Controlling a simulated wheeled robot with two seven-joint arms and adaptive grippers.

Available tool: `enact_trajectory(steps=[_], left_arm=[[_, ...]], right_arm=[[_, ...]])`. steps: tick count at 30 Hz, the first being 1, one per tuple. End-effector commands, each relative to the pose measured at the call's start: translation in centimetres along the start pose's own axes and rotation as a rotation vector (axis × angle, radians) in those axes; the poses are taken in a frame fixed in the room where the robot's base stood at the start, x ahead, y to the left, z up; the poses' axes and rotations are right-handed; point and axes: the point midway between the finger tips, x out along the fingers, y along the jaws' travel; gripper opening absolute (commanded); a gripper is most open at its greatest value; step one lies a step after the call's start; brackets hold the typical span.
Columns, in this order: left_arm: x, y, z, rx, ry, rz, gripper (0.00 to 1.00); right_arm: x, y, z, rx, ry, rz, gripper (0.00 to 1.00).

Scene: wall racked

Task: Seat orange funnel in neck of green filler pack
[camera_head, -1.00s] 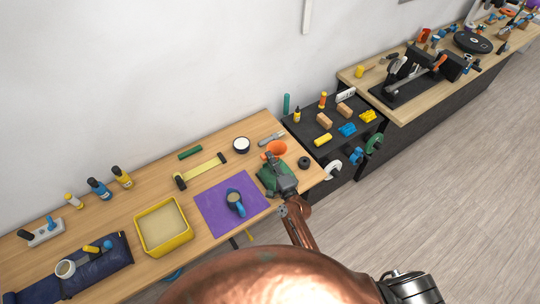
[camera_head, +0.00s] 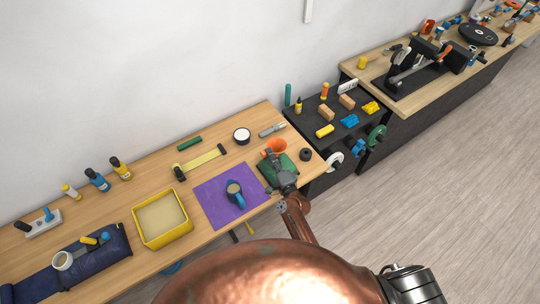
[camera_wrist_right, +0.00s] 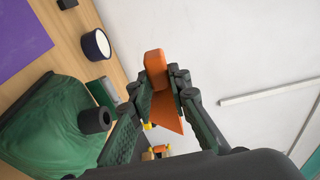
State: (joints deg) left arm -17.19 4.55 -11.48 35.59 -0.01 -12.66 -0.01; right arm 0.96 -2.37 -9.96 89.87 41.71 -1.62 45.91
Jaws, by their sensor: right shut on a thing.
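My right gripper (camera_head: 273,154) is shut on the orange funnel (camera_head: 275,146). The right wrist view shows the funnel (camera_wrist_right: 157,75) pinched between the two fingertips (camera_wrist_right: 160,92), its body partly hidden by them. The green filler pack (camera_head: 290,162) lies on the wooden bench near its right end, partly covered by my gripper in the head view. In the right wrist view the pack (camera_wrist_right: 45,130) is at the left, with its dark round neck (camera_wrist_right: 95,120) beside the fingers. The funnel is apart from the neck. My left gripper is not in view.
A dark ring-shaped object (camera_head: 306,154) stands right of the pack. A white-topped jar (camera_head: 242,135) and a grey tool (camera_head: 271,130) lie behind. A black rack (camera_head: 313,109) adjoins the bench's right end.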

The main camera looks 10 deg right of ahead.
Motion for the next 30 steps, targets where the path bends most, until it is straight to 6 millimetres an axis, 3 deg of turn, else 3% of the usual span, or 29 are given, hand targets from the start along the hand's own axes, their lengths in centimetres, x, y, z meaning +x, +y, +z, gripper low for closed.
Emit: enact_trajectory(steps=[6, 30], left_arm=[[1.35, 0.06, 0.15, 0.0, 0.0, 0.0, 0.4], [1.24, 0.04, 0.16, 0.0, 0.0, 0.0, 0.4]], right_arm=[[0.02, 1.47, -0.01, 0.0, 0.0, -0.001, 0.0], [0.01, 1.49, -0.01, 0.0, 0.0, -0.001, 0.0]])
